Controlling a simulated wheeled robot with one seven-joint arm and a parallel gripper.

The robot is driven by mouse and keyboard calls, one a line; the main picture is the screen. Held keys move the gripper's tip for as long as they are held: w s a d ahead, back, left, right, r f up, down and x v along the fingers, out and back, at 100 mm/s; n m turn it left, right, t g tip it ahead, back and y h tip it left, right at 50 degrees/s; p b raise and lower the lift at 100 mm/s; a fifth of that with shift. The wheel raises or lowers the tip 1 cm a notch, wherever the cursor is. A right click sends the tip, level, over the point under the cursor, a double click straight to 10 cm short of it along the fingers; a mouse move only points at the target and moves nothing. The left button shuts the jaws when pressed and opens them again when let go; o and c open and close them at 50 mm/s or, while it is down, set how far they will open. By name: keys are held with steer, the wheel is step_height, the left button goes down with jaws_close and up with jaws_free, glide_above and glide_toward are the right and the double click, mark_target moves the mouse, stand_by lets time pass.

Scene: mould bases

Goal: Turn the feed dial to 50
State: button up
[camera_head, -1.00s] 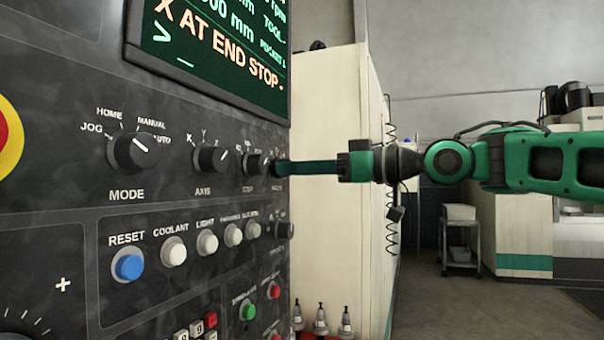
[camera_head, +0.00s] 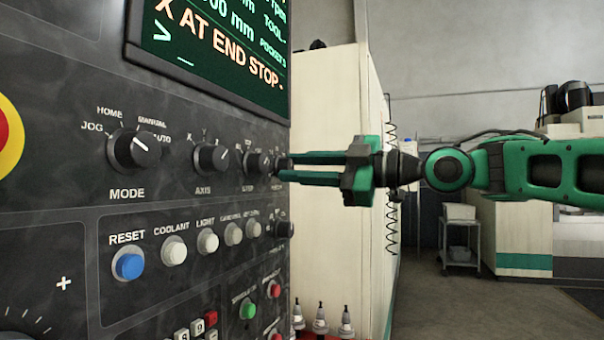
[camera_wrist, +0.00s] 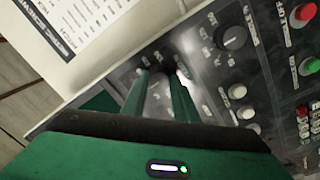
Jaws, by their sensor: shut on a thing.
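My gripper (camera_head: 282,169) reaches in from the right to the dark control panel, its fingers one above the other. It is shut on a small black knob at the right end of the top row, beside the STEP knob (camera_head: 257,164). The fingers mostly hide that knob and its pointer. In the wrist view the fingers (camera_wrist: 160,75) stand on either side of it. No label reading feed is legible. Another black knob (camera_head: 281,230) sits below the gripped one; it also shows in the wrist view (camera_wrist: 232,37). A tick-marked scale (camera_head: 28,318) is cut off at lower left.
The MODE knob (camera_head: 134,149) and AXIS knob (camera_head: 211,159) stand left of the gripper. A blue RESET button (camera_head: 128,265) and several white buttons lie below. The screen (camera_head: 215,45) overhangs above. Free air lies right of the panel, before the pale cabinet (camera_head: 335,240).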

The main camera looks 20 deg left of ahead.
steer(key=n, duration=0.7)
steer(key=shift+w+d, duration=0.1)
steer(key=shift+w, duration=0.15)
steer(key=shift+n, duration=0.3)
steer(key=o, duration=1.1)
steer(key=shift+s+g, duration=0.1)
steer(key=shift+g, duration=0.2)
steer(key=shift+c, duration=0.2)
steer(key=d+f, duration=0.1)
steer(key=d, duration=0.9)
steer(key=shift+s+d, duration=0.3)
steer(key=shift+s, duration=0.1)
